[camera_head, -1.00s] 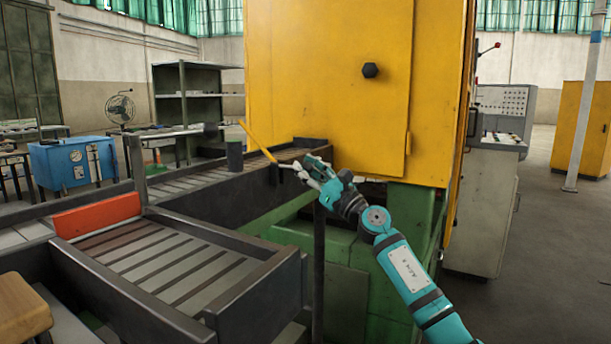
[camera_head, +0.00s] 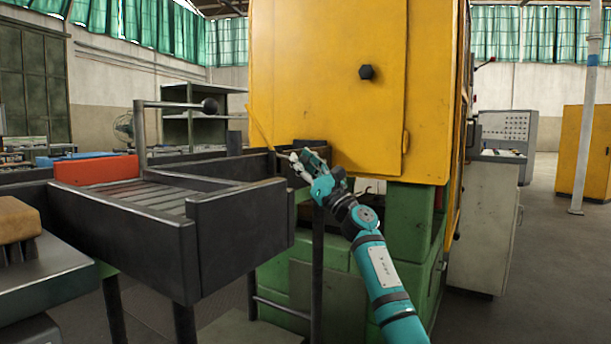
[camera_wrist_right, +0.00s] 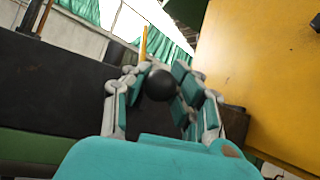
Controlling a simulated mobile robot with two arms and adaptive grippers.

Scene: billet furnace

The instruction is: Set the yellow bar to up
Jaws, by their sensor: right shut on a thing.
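The thin yellow bar (camera_head: 259,127) stands tilted in front of the yellow furnace housing, its top leaning left. My right gripper (camera_head: 300,162) is at the lower right of the bar, by the end of the dark trough. In the right wrist view my right gripper (camera_wrist_right: 160,88) has its fingers around a black ball knob (camera_wrist_right: 158,85). The yellow bar (camera_wrist_right: 143,45) rises just behind the knob, nearly upright in that view. The join between knob and bar is hidden. My left gripper is not in view.
The yellow housing (camera_head: 330,70) stands close behind my right gripper. A dark trough (camera_head: 240,225) and an orange-red block (camera_head: 97,170) are at left. Open floor (camera_head: 540,270) lies at right.

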